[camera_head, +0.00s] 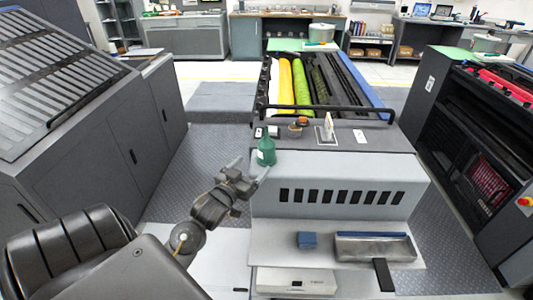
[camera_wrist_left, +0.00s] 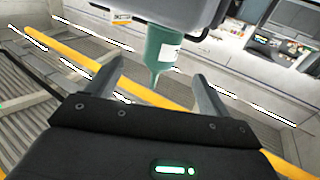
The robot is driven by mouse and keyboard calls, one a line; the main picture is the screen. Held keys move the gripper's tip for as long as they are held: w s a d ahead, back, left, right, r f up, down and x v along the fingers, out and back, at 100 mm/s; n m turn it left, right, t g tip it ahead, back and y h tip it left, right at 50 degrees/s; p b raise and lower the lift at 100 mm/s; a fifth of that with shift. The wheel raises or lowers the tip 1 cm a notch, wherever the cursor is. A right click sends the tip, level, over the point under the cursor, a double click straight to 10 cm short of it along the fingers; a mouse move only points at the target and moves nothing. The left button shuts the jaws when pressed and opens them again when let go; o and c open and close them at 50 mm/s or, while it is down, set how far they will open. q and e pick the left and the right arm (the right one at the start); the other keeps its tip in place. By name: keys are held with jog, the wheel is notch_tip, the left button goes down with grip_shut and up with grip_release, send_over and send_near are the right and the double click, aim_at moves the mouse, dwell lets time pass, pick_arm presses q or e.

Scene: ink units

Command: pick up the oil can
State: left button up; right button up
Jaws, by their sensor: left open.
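The oil can (camera_head: 266,150) is a green bottle with a narrow spout. It stands upright at the front left edge of the grey ink unit's top in the head view. It also shows in the left wrist view (camera_wrist_left: 160,50), spout pointing down the picture, with a pale label. My left gripper (camera_head: 249,169) is open and empty, just in front and to the left of the oil can. In the left wrist view, the spout points toward the gap between the two fingers (camera_wrist_left: 155,85). I cannot tell contact. My right gripper is not in view.
The ink unit (camera_head: 340,170) has a dark bar (camera_head: 320,110) and coloured rollers behind the can. Small items (camera_head: 297,128) lie right of it. Below are a blue box (camera_head: 308,240) and a metal tray (camera_head: 375,248). Grey cabinets (camera_head: 125,150) stand left.

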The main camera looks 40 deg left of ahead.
aim_at(262, 154)
pick_arm(q)
jog(key=w, duration=0.2)
jog(key=w+p, duration=0.1)
jog(key=w, duration=0.1)
jog(key=shift+w+a+r, duration=0.1)
jog(key=shift+a, duration=0.25)
jog(key=shift+w+a, duration=0.1)
jog(key=shift+w, duration=0.4)
jog(key=shift+w+p, duration=0.15)
jog(key=shift+p, duration=0.25)
jog(key=w+p, duration=0.1)
jog(key=w, duration=0.1)
jog(key=w+a+p, duration=0.1)
jog(key=w, duration=0.1)
jog(key=shift+w, duration=0.4)
jog(key=shift+s, duration=0.15)
jog(key=shift+c, duration=0.8)
jog(key=c, duration=1.2)
